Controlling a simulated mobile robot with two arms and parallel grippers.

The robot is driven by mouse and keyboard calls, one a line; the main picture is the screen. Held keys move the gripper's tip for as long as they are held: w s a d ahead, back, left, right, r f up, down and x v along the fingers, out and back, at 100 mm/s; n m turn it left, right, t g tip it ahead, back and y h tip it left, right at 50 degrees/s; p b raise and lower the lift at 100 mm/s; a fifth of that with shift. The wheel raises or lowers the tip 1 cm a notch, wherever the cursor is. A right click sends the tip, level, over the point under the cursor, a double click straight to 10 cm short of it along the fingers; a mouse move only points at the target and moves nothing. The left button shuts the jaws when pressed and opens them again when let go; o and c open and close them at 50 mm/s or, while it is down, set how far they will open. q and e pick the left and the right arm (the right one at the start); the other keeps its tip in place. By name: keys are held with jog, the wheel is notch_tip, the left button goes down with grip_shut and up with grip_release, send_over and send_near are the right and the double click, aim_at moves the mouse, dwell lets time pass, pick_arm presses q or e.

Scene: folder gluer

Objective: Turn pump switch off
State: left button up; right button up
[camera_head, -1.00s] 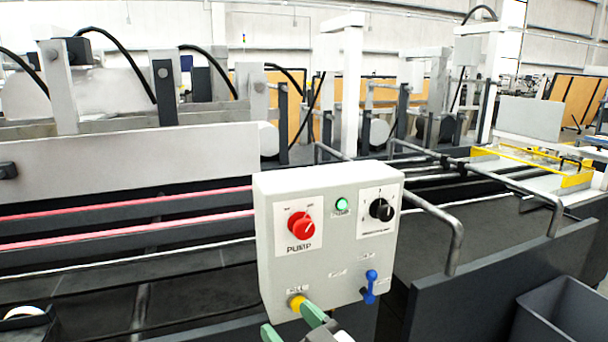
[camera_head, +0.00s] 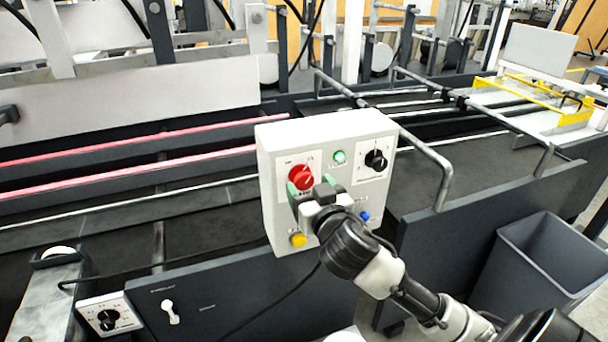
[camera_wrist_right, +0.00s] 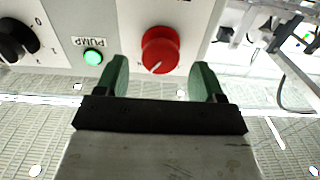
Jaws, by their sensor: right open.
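The pump switch is a red rotary knob (camera_head: 300,176) on the upper left of the grey control box (camera_head: 268,205). My right gripper (camera_head: 311,187) is just below and in front of it, with its green fingers apart. In the right wrist view the red knob (camera_wrist_right: 160,50) shows upside down, centred between and just beyond the open fingertips (camera_wrist_right: 160,77). A pale pointer mark shows on the knob. The gripper is empty; whether a finger touches the knob cannot be told. The gripper hides the panel below the knob. My left gripper is out of view.
A metal rail (camera_head: 432,165) runs right of the box. A grey bin (camera_head: 540,265) stands at the lower right.

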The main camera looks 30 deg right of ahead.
aim_at(305, 181)
jog(key=shift+p+x, duration=0.35)
jog(key=shift+x, duration=1.4)
jog(key=c, duration=0.9)
